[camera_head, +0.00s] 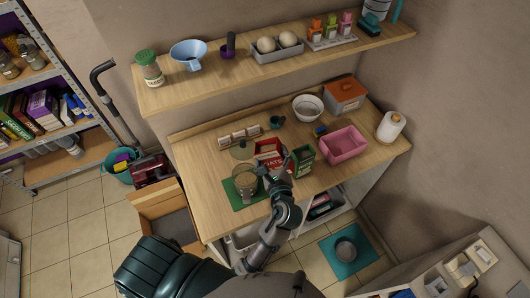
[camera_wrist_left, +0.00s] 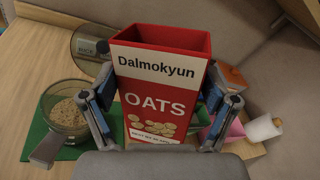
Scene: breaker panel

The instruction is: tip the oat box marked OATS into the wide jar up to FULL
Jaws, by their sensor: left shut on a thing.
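The red oat box (camera_wrist_left: 160,75), marked OATS with a white Dalmokyun band, is held in my left gripper (camera_wrist_left: 160,92). Its fingers are shut on the box's two sides. The box is open at the top and looks about upright. In the head view the box (camera_head: 267,151) is partly hidden behind my left gripper (camera_head: 277,170). The wide clear jar (camera_head: 246,186) stands on a green mat, left of the gripper. In the left wrist view the jar (camera_wrist_left: 66,108) holds some oats, apart from the box. No FULL mark is readable. My right gripper is not in view.
A green box (camera_head: 303,161) stands close right of my gripper, with a pink bin (camera_head: 344,146) beyond. A shelf (camera_head: 200,85) overhangs the counter's back. The counter's left end is clear.

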